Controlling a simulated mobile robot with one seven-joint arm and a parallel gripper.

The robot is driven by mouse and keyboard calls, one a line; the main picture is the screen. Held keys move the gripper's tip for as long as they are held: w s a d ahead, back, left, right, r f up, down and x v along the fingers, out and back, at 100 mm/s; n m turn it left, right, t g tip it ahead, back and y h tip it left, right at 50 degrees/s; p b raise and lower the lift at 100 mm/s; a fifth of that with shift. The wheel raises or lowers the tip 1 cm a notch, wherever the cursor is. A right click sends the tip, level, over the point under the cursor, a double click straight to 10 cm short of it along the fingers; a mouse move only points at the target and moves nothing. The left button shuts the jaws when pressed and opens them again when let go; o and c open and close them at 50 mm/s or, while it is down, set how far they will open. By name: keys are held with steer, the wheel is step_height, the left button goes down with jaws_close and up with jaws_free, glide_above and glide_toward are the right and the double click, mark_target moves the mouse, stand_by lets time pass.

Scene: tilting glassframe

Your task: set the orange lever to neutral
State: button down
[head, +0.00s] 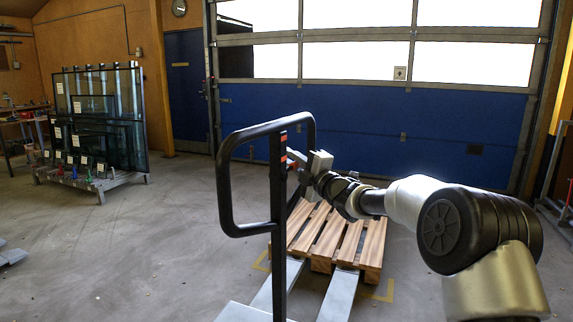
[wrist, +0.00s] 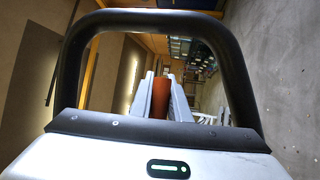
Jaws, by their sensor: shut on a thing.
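The orange lever (wrist: 161,100) shows in the wrist view between the two pale fingers of my gripper (wrist: 167,98). The gripper is shut on it. In the head view my gripper (head: 303,160) reaches in from the right to the upright post of the pallet jack's black loop handle (head: 226,185), just below its top bar. The lever is mostly hidden there by the post and the fingers. I cannot tell its exact angle. Small orange-red marks show on the post near the gripper.
A wooden pallet (head: 330,238) lies behind the handle, with the jack's grey forks (head: 340,296) in front of it. A rack of glass panes (head: 100,115) stands at the left. A blue sectional door (head: 350,125) closes the back.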

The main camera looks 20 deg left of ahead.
steer(key=c, duration=1.9)
jaws_free()
steer(key=shift+c, duration=0.2)
steer(key=v, duration=1.7)
steer(key=shift+s, duration=0.2)
steer(key=shift+d, duration=0.1)
